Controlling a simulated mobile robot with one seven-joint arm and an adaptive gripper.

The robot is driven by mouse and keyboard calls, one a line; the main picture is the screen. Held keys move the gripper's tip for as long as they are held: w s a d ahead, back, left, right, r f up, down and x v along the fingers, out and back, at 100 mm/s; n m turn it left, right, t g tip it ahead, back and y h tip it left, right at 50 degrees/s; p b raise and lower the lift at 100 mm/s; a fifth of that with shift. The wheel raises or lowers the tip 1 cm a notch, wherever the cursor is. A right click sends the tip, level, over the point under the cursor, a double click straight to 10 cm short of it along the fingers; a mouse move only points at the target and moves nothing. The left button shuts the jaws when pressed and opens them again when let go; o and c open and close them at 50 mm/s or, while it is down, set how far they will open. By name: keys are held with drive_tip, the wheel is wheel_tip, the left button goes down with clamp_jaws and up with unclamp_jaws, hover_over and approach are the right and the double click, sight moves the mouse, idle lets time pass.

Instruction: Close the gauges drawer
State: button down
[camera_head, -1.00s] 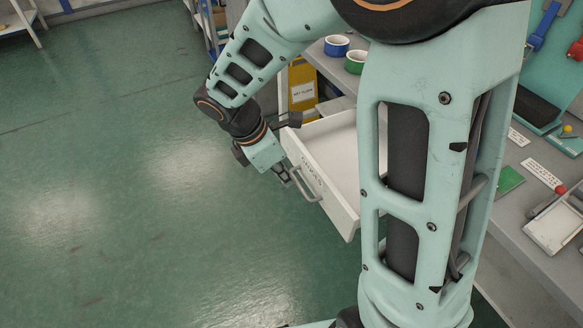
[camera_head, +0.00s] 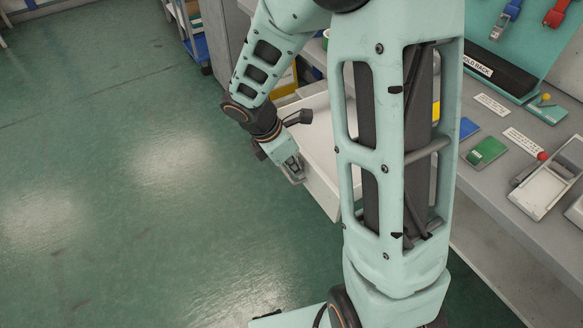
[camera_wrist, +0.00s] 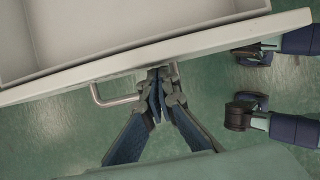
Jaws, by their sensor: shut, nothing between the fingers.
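The white drawer (camera_head: 322,190) stands pulled out of the bench in the head view, its inside partly hidden behind my arm. It looks empty where it shows. In the wrist view, the drawer's front panel (camera_wrist: 215,38) crosses the picture, with its metal handle (camera_wrist: 118,100) below the panel's edge. My gripper (camera_head: 297,178) is at the front of the drawer. In the wrist view, my gripper (camera_wrist: 158,80) has its fingers together at the right part of the handle, close to the front panel. Whether they touch the panel is hard to tell.
The grey bench top (camera_head: 483,205) at right carries a green block (camera_head: 487,152), a blue block (camera_head: 468,128) and a pale tray (camera_head: 545,192). A yellow thing (camera_head: 285,82) shows behind the drawer. The green floor (camera_head: 130,200) at left is clear.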

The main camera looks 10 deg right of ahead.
drive_tip(key=w+d+p, duration=0.2)
drive_tip(key=d+p, duration=0.1)
drive_tip(key=d, duration=0.5)
drive_tip(key=w+d+p, duration=0.3)
drive_tip(key=d, duration=0.5)
drive_tip(key=w+d+p, duration=0.3)
drive_tip(key=d+p, duration=0.1)
drive_tip(key=d, duration=0.5)
drive_tip(key=shift+w+d+r, duration=0.1)
drive_tip(key=shift+d, duration=0.1)
